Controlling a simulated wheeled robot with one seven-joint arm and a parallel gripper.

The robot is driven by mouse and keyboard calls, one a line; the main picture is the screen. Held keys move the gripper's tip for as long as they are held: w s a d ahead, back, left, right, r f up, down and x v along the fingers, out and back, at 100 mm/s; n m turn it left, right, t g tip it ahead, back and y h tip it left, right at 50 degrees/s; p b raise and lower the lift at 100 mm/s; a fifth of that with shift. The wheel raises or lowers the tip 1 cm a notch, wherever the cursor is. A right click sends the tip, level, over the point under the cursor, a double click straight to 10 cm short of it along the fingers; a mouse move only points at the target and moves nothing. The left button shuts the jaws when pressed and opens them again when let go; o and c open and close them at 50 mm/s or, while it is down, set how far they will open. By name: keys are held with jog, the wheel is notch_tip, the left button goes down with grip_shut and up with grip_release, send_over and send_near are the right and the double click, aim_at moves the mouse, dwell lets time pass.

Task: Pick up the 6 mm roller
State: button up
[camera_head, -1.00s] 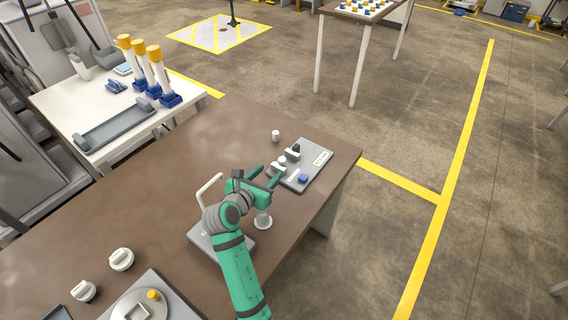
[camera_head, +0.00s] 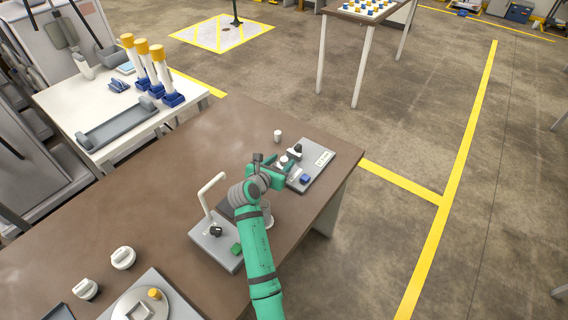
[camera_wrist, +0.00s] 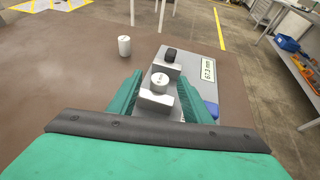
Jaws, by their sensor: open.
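A short pale cylinder (camera_wrist: 160,80), which looks like a roller, sits at a metal block on the grey gauge plate (camera_wrist: 201,62) in the wrist view. Its marking is too small to read. My gripper (camera_wrist: 161,76) is open, with one green finger on each side of this cylinder and block; I cannot tell whether they touch. In the head view my gripper (camera_head: 281,162) is over the left side of the plate and partly hides it. A second pale cylinder (camera_wrist: 124,45) stands upright on the brown table, left of the plate. I cannot tell which is the 6 mm one.
A dark knob (camera_wrist: 170,55) stands just beyond the cylinder, and a blue block (camera_head: 305,179) lies on the plate's near side. A white bent post (camera_head: 208,194) rises from a grey base beside my arm.

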jog(key=shift+w+d+f, duration=0.15)
jog(key=shift+w, duration=0.2)
grip_shut()
